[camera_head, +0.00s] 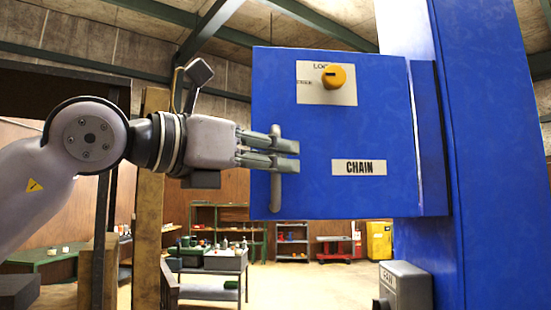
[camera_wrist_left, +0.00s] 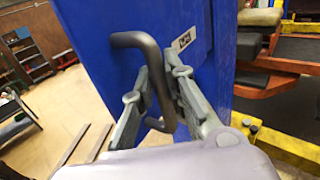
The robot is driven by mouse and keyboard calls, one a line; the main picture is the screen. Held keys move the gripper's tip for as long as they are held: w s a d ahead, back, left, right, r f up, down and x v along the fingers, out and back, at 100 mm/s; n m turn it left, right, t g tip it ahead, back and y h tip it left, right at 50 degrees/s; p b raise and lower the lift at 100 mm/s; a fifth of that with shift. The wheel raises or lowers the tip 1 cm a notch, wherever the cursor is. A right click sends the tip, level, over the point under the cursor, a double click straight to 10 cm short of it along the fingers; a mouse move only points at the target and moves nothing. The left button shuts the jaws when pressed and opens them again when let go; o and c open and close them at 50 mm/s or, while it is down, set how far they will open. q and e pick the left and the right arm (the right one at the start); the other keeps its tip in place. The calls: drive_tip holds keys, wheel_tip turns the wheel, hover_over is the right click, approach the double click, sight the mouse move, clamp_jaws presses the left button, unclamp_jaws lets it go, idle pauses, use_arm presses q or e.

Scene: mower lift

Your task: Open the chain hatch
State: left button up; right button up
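The blue chain hatch (camera_head: 330,115), with a CHAIN label (camera_head: 359,168), projects to the left from a blue column in the head view. A yellow lock knob (camera_head: 334,77) sits on a plate near its top. The grey hatch handle (camera_head: 275,195) is near the left edge. My left gripper (camera_head: 291,155) is at the handle, fingers level. My right gripper is not in view.
The blue column (camera_head: 490,130) stands at the right, with a grey box (camera_head: 404,285) low on it. A wooden post (camera_head: 150,190) is behind my left arm. A grey cart (camera_head: 225,262) and shelves stand far back. The floor below the hatch looks clear.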

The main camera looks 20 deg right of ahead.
use_arm(q)
drive_tip(key=shift+o, duration=0.5)
drive_tip(key=shift+a, duration=0.2)
drive_tip(key=v, duration=1.1)
drive_tip(key=shift+s+a, duration=0.2)
drive_tip(key=shift+a, duration=0.15)
